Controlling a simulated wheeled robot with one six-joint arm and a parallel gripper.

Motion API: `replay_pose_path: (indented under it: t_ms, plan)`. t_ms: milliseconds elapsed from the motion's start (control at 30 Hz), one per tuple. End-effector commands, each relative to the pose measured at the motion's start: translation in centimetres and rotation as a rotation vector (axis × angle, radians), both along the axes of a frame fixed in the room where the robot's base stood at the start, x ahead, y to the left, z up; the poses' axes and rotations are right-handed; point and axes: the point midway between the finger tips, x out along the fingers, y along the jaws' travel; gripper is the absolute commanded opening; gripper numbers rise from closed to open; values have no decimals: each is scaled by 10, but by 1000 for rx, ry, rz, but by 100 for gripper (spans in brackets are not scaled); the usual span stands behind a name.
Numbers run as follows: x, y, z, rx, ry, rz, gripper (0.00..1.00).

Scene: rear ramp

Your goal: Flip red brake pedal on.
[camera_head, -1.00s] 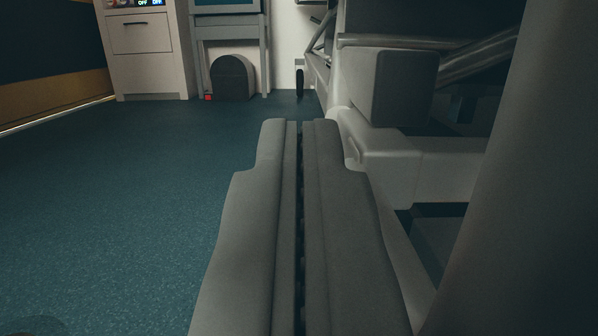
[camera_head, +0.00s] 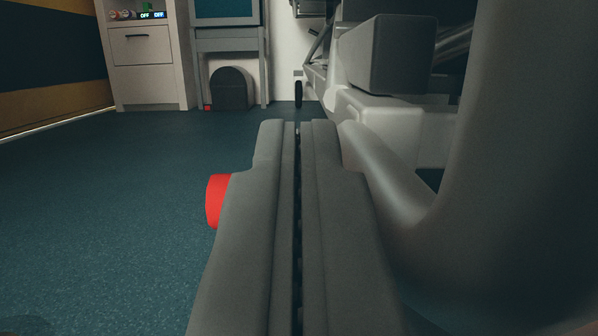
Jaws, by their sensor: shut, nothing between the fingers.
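A bright red rounded part (camera_head: 214,202), which looks like the red brake pedal, shows at the left edge of my gripper. Its right side is hidden behind the left finger, so I see only a short piece of it. I cannot tell whether it touches the finger or which position it is in. My gripper (camera_head: 298,124) is shut and empty, pointing forward, low over the blue floor.
Grey and white frame parts (camera_head: 390,55) stand ahead on the right. A large grey curved surface (camera_head: 500,180) fills the right side close by. A white cabinet (camera_head: 150,60) is far left. Blue floor (camera_head: 110,200) is open on the left.

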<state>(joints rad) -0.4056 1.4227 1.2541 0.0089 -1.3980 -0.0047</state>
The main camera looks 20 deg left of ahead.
Motion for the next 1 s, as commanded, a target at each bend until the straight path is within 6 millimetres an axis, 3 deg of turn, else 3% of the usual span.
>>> replay_pose_path:
  t_ms: [467, 667, 1000]
  plan:
    - [-4, -2, -12, 35, -84, 0, 0]
    - [-7, -3, -24, 73, -175, 0, 0]
    - [-9, -4, -46, 71, -170, 0, 0]
